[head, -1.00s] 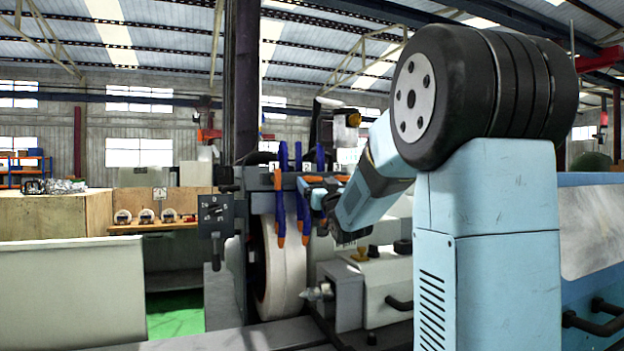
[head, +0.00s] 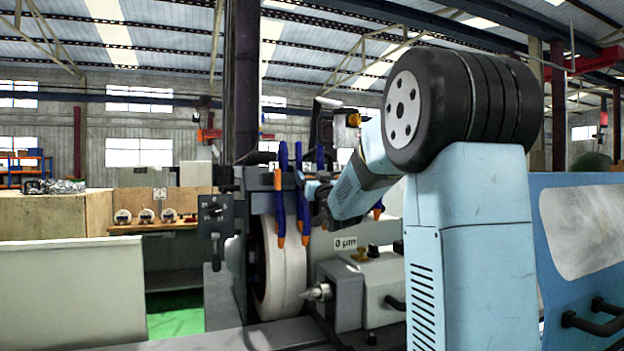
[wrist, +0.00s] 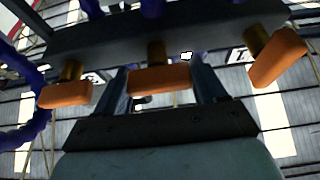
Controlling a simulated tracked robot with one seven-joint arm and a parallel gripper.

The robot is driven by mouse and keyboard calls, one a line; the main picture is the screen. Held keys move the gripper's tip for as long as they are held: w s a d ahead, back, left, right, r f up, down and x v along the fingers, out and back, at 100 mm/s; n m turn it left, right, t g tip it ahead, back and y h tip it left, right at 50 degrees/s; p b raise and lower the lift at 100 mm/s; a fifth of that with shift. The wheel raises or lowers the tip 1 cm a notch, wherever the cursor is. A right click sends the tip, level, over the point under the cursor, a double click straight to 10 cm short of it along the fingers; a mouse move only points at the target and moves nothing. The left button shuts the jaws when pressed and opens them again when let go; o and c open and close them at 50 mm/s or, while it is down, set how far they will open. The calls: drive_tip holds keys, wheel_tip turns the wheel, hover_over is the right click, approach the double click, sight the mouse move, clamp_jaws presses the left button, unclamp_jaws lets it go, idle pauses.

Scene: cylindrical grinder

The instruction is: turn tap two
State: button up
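In the wrist view three orange tap handles hang on brass stems from a dark bar: a left one (wrist: 65,94), a middle one (wrist: 160,79) and a right one (wrist: 278,58). The middle handle lies crosswise between the two fingers of my gripper (wrist: 163,77). The fingers are spread, one beside each end of the handle; I cannot tell whether they touch it. In the head view my gripper (head: 316,192) is at the coolant hoses above the grinding wheel, and my forearm hides most of the taps. The small labels by the taps are not readable in the wrist view.
Blue hoses with orange nozzles (head: 281,232) hang beside the pale grinding wheel (head: 285,270). A selector box (head: 215,213) stands to their left. A blue machine panel (head: 570,240) is at the right.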

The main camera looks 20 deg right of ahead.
drive_tip(key=c, duration=0.5)
drive_tip(key=shift+n, duration=0.4)
drive_tip(key=n+y, duration=0.1)
drive_tip(key=n, duration=0.1)
drive_tip(key=n+y, duration=0.2)
drive_tip(key=n, duration=0.1)
drive_tip(key=shift+a, duration=0.15)
drive_tip(key=n+g+y, duration=0.1)
drive_tip(key=n, duration=0.2)
drive_tip(key=n+g+y, duration=0.1)
drive_tip(key=n, duration=0.2)
drive_tip(key=shift+a+f+y, duration=0.1)
drive_tip(key=shift+f+y, duration=0.05)
drive_tip(key=shift+y, duration=0.25)
drive_tip(key=n+g, duration=0.1)
drive_tip(key=n, duration=0.2)
drive_tip(key=n+g+y, duration=0.1)
drive_tip(key=n, duration=0.2)
drive_tip(key=shift+a+f+n, duration=0.15)
drive_tip(key=shift+n, duration=0.15)
drive_tip(key=shift+f+n+g, duration=0.15)
drive_tip(key=shift+n+g, duration=0.3)
drive_tip(key=shift+n, duration=0.55)
drive_tip(key=shift+f+n+g, duration=0.1)
drive_tip(key=shift+n+g, duration=0.35)
drive_tip(key=shift+n, duration=0.55)
drive_tip(key=shift+f, duration=0.1)
